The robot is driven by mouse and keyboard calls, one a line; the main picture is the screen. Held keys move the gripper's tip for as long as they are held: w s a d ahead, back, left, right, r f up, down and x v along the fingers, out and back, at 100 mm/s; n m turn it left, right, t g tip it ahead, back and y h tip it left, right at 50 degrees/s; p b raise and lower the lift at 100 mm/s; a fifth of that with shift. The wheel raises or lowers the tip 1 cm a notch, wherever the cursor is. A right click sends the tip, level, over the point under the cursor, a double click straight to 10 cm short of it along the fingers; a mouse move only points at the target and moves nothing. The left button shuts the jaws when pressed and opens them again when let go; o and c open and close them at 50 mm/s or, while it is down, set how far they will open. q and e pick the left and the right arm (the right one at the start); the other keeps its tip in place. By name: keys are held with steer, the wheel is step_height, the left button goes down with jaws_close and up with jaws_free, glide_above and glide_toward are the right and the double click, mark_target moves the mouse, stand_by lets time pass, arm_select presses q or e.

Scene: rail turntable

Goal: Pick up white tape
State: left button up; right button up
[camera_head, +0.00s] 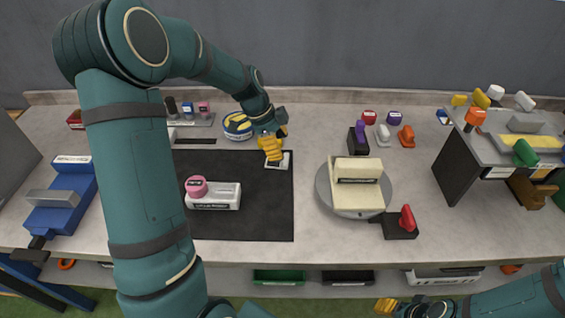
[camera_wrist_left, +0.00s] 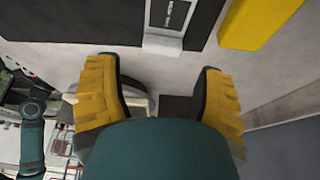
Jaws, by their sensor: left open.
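My left gripper (camera_head: 272,147) is open over the back right corner of the black mat, its yellow fingers pointing down beside a small white block (camera_head: 284,162). In the left wrist view the fingers (camera_wrist_left: 160,95) stand wide apart with nothing gripped. The white block, with a dark slot or label (camera_wrist_left: 165,38), lies beyond the fingertips. A pale rounded object (camera_wrist_left: 138,92) shows partly beside the left finger, mostly hidden by the gripper. I cannot tell which thing is the white tape. My right gripper (camera_head: 386,306) is low at the bottom edge; its opening is unclear.
A white dispenser (camera_head: 214,199) with a pink roll (camera_head: 196,187) stands on the black mat (camera_head: 250,218). A blue round container (camera_head: 237,122) is just left of my left gripper. A grey turntable (camera_head: 325,195) bears a cream block (camera_head: 357,182). A loaded rack stands right.

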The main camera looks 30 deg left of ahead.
mark_target(285, 158)
arm_select(q)
steer(key=x, duration=0.2)
steer(key=b+x, duration=0.1)
steer(key=x, duration=0.2)
steer(key=shift+a+f, duration=0.1)
steer(key=shift+f, duration=0.3)
steer(key=c, duration=0.6)
